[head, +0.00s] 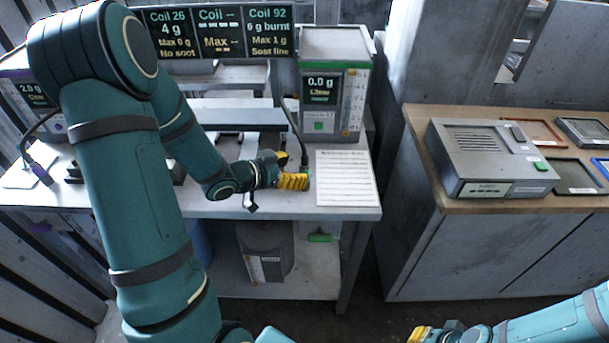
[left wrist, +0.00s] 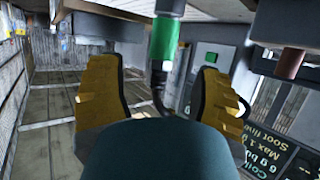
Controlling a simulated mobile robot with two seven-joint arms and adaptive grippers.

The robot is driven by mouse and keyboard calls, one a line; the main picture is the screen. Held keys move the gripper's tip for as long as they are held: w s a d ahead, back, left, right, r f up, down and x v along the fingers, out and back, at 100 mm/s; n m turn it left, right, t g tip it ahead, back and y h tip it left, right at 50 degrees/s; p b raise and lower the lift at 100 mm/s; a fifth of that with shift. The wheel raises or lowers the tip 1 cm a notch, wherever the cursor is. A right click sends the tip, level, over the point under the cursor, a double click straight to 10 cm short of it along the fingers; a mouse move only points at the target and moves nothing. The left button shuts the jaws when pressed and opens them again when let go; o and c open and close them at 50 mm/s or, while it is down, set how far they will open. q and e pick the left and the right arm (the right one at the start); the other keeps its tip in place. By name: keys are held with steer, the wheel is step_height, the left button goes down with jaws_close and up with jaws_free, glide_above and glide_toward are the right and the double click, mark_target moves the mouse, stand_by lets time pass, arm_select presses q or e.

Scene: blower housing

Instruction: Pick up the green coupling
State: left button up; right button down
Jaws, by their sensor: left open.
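The green coupling (left wrist: 164,40) shows in the left wrist view as a short green cylinder, with a dark piece above it and a narrow metal end below. It sits between the two yellow fingers of my left gripper (left wrist: 162,75), with visible gaps on both sides. In the head view my left gripper (head: 288,170) is at the front right of the bench, by the lower end of a dark hose (head: 292,130); the coupling is mostly hidden there. The left gripper is open. My right gripper (head: 432,333) is partly in view at the bottom edge, its jaws unclear.
A box with a 0.0 g display (head: 322,95) stands behind the gripper. A printed sheet (head: 346,178) lies right of it on the bench (head: 240,208). A similar unit with a purple-ended cable (head: 40,170) is at left. A grey box (head: 485,160) stands on the right cabinet.

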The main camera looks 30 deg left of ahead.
mark_target(302, 167)
arm_select(q)
steer(key=x, duration=0.4)
steer(key=shift+w+b, duration=0.2)
steer(key=shift+b, duration=0.1)
steer(key=shift+c, duration=0.2)
jaws_close()
